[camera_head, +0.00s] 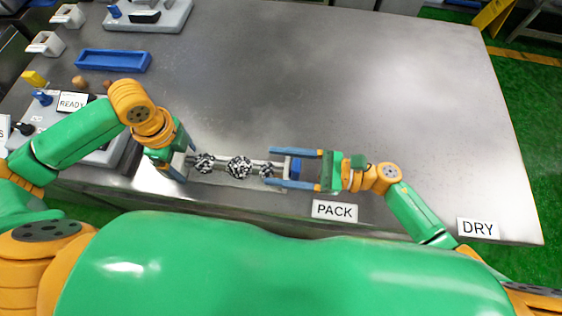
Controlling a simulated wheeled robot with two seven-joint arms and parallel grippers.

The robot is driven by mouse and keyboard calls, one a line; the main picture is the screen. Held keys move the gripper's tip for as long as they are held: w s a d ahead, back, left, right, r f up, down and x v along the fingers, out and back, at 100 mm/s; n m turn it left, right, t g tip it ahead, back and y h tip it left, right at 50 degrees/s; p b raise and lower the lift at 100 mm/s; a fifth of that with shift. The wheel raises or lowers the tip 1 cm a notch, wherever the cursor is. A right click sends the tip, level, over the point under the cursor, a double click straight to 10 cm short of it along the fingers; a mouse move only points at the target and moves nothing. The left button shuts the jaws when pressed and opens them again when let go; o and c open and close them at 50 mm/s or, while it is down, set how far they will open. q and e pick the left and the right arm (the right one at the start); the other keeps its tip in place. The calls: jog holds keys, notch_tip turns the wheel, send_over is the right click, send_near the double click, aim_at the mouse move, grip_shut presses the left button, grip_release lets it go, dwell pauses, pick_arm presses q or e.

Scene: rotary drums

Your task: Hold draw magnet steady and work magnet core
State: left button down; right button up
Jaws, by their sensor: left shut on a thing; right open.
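The draw magnet (221,166) is a slim pale tube lying level near the table's front edge, with dark speckled clumps along it. My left gripper (187,162) is shut on its left end. A blue piece (296,168), perhaps the end of the magnet core, shows at its right end. My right gripper (270,167) is open, with its two blue fingers on either side of the tube's right end and the blue piece. I cannot tell whether either finger touches. The core inside the tube is hidden.
The grey metal table (380,90) is clear behind and to the right. A PACK label (334,210) and a DRY label (477,229) lie at the front edge. A blue tray (113,61) and a READY sign (72,102) with small fixtures stand at left.

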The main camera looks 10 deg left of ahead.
grip_shut()
dwell(1.4)
